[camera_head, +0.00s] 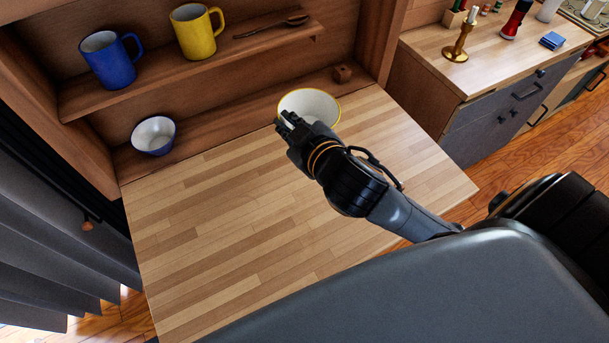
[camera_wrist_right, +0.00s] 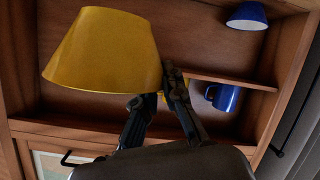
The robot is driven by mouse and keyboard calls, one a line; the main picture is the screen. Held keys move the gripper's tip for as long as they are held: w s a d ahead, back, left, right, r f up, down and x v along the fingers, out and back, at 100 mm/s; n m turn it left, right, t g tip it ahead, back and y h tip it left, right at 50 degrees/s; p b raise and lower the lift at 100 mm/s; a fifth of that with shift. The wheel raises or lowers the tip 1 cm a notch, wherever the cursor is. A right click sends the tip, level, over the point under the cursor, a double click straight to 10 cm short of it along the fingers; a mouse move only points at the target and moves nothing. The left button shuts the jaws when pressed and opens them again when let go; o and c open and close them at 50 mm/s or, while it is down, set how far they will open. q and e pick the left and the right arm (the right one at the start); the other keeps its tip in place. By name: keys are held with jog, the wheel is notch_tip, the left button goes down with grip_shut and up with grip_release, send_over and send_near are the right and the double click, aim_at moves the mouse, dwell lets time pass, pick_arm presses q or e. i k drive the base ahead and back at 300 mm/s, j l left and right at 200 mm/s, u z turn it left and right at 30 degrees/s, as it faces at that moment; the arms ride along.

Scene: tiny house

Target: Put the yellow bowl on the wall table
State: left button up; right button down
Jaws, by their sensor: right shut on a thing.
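The yellow bowl (camera_head: 318,104) has a white inside and a yellow rim. It shows at the back right part of the wooden wall table (camera_head: 215,215), in front of the shelf unit. My right gripper (camera_head: 287,122) is shut on the bowl's near-left rim. In the right wrist view the bowl (camera_wrist_right: 105,50) shows its yellow outside, and the gripper (camera_wrist_right: 160,90) meets its edge. I cannot tell whether the bowl touches the table or hangs above it. My left gripper is not in view.
A blue mug (camera_head: 108,60), a yellow mug (camera_head: 196,32) and a spoon (camera_head: 273,27) are on the upper shelf. The table's left and middle are clear.

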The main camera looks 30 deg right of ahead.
aim_at(299, 188)
jog(key=k+z, duration=0.25)
jog(key=z, duration=0.15)
jog(key=k+l+z, duration=0.15)
jog(key=z, duration=0.2)
jog(key=j+z, duration=0.25)
jog(key=j, duration=0.35)
jog(key=k+j+z, duration=0.2)
jog(key=j, duration=0.4)
